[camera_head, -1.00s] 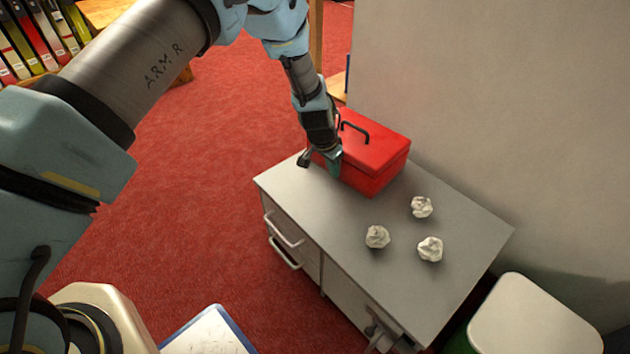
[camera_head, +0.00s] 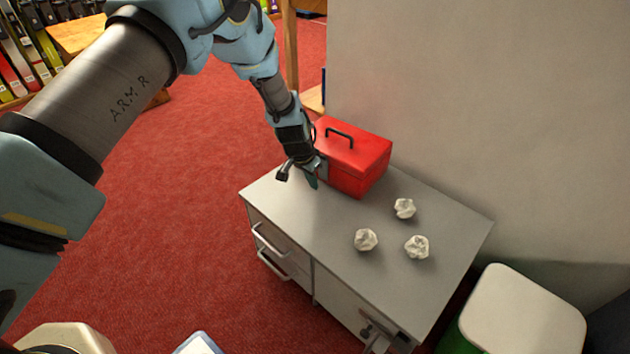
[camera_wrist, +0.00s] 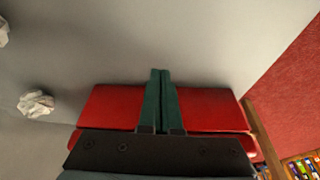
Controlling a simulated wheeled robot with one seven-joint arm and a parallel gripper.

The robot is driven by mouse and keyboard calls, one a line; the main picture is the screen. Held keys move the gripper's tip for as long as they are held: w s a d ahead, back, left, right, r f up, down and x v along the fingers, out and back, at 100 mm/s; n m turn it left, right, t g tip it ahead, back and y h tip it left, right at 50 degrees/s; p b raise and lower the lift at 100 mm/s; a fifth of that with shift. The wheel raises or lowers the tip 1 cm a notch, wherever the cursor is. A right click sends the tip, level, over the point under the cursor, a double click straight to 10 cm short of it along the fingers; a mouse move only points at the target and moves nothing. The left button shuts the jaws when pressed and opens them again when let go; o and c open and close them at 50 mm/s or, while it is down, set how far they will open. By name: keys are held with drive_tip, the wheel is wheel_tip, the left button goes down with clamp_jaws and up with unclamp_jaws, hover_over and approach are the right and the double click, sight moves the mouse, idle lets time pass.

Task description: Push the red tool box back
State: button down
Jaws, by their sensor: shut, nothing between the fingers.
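The red tool box (camera_head: 362,162), with a dark handle on its lid, sits at the far end of the grey cabinet top, near the wall. My gripper (camera_head: 313,182) is at its left front side, low over the cabinet top. The green fingers are shut with nothing between them. In the wrist view the closed fingers (camera_wrist: 160,74) lie across the red tool box (camera_wrist: 212,108), which shows on both sides of them. My gripper hides part of the box in both views, and I cannot tell whether they touch.
Three crumpled paper balls (camera_head: 366,240) lie on the grey cabinet (camera_head: 310,225), nearer than the box. The wall (camera_head: 430,110) rises along the right side. A white-topped bin (camera_head: 525,310) stands at lower right. The cabinet's left front corner is bare.

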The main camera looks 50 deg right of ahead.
drive_tip(key=p+v, duration=0.1)
drive_tip(key=v, duration=0.9)
